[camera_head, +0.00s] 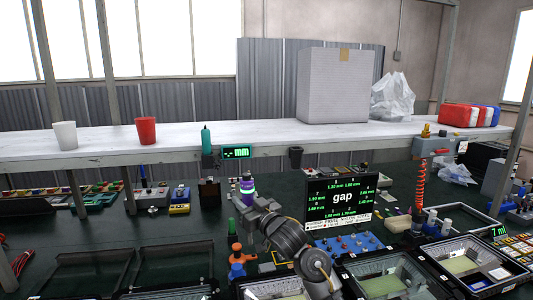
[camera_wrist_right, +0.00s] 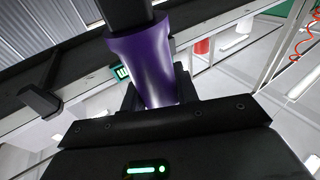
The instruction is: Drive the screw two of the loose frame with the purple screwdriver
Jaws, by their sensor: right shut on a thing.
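The purple screwdriver (camera_head: 247,186) is upright in my right gripper (camera_head: 248,198), above the back middle of the dark green bench. In the right wrist view its purple handle (camera_wrist_right: 150,62) fills the space between the fingers, and the gripper (camera_wrist_right: 158,100) is shut on it. The screwdriver's tip is hidden. Black-framed housings (camera_head: 384,272) stand at the front right, apart from the screwdriver. I cannot tell which frame is the loose one, and screw two cannot be made out. My left gripper is not in view.
A black screen (camera_head: 342,199) reading "gap" with green millimetre values stands right of the gripper. A grey empty frame (camera_head: 466,220) lies at the right. Dark clear-walled trays (camera_head: 168,264) lie at the left front.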

